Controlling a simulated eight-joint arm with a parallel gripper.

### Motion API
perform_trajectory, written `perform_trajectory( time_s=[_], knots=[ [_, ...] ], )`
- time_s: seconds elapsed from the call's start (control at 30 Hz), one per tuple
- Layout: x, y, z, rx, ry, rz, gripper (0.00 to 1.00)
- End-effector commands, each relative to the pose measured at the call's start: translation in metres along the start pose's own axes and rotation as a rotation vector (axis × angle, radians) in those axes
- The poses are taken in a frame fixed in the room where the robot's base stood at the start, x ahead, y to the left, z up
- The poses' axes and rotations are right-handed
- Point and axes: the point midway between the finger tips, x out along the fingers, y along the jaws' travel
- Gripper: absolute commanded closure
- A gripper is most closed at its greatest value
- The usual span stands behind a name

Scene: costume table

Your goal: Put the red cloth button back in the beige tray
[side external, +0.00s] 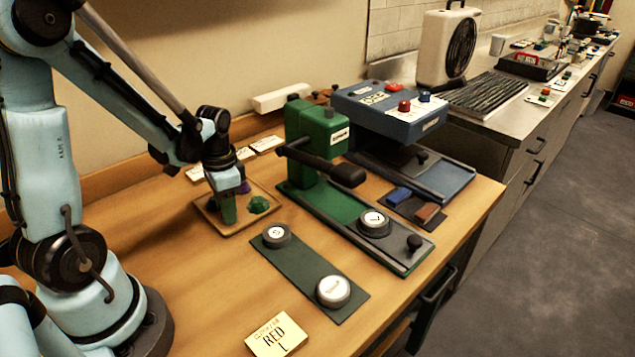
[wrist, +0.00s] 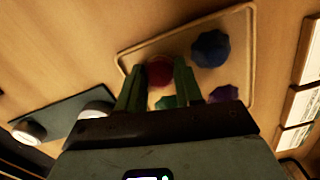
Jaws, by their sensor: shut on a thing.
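The red cloth button (wrist: 160,74) is between the two green fingers of my gripper (wrist: 157,68) in the wrist view. My gripper is shut on it. In the side external view my gripper (side external: 229,214) points down over the beige tray (side external: 236,225), with its fingers low, close to the tray floor. The red button is hidden there. The beige tray also shows in the wrist view (wrist: 180,43), around and below the button. I cannot tell whether the button touches the tray floor.
The tray also holds a green piece (side external: 258,204), a purple piece (wrist: 224,93) and a blue piece (wrist: 210,48), all close to my fingers. A green press (side external: 318,130) stands right of the tray. A dark mat (side external: 300,270) with two round pieces lies in front.

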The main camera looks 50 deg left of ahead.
Motion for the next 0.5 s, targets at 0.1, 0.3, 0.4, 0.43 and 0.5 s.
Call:
perform_trajectory(
  time_s=[0.1, 0.3, 0.4, 0.43, 0.5],
  knots=[
    [0.0015, 0.0, -0.0002, 0.0, 0.0, 0.0, 0.98],
    [0.003, 0.0, -0.0002, 0.0, 0.0, 0.0, 0.45],
    [0.0029, 0.0, -0.0002, 0.0, 0.0, 0.0, 0.39],
    [0.0029, 0.0, -0.0002, 0.0, 0.0, 0.0, 0.39],
    [0.0028, 0.0, -0.0002, 0.0, 0.0, 0.0, 0.39]
  ],
)
